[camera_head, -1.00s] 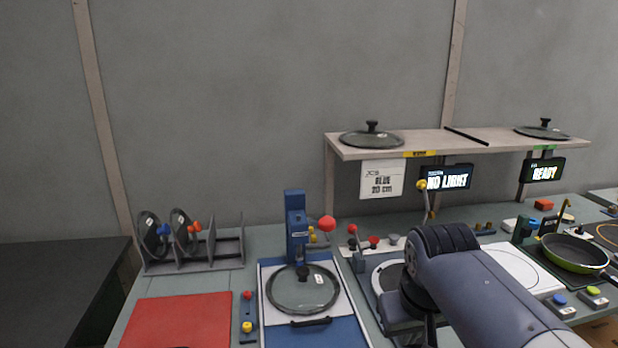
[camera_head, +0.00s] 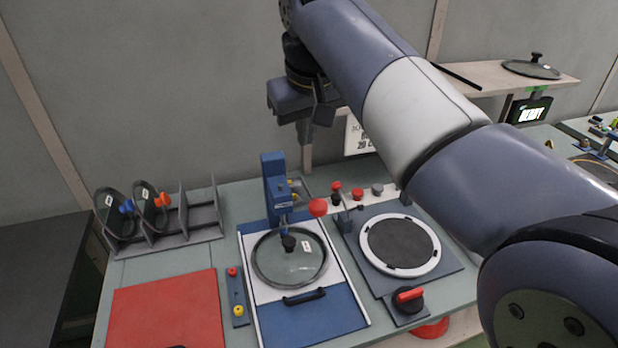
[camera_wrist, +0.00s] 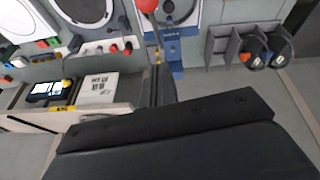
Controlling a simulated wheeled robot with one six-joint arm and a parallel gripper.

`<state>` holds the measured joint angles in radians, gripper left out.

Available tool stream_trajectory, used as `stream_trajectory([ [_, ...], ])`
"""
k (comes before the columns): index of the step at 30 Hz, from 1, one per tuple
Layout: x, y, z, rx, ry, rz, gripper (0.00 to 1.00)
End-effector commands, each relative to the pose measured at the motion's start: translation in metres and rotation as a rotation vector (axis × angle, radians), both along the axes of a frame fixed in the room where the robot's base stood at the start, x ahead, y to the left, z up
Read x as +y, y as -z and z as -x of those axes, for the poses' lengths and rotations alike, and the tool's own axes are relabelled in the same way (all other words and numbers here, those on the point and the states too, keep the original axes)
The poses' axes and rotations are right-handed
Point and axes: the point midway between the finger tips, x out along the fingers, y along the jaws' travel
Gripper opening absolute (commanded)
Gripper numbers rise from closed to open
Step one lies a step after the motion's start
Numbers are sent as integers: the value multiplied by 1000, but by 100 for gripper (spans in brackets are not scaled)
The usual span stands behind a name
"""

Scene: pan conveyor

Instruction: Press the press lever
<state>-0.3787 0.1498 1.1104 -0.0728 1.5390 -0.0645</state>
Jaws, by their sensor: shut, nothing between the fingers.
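The blue press (camera_head: 275,190) stands upright behind a glass lid with a dark knob (camera_head: 289,260). Its press lever ends in a red ball (camera_head: 318,207), which sticks out to the right of the press. The red ball also shows at the top edge of the wrist view (camera_wrist: 147,5), with the blue press column (camera_wrist: 171,50) beside it. My gripper (camera_head: 322,112) is shut and empty. It hangs above and behind the lever ball in the head view, apart from it. Its dark body (camera_wrist: 180,145) fills the lower wrist view. The fingertips are hard to make out.
A shelf (camera_head: 490,78) is partly hidden behind my arm. A lid rack (camera_head: 165,220) stands left of the press, and a red mat (camera_head: 168,312) lies in front of the rack. A round plate with a white ring (camera_head: 433,255) and a red-handled knob (camera_head: 410,294) are to the right.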

Motion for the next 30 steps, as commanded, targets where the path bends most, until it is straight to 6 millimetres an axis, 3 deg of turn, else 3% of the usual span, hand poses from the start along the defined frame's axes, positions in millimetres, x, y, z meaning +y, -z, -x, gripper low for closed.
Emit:
stream_trajectory([
  [8,0,11,-3,3,1,1,0],
  [21,5,95,-33,5,1,2,0],
  [30,-8,112,-9,0,2,-1,0],
])
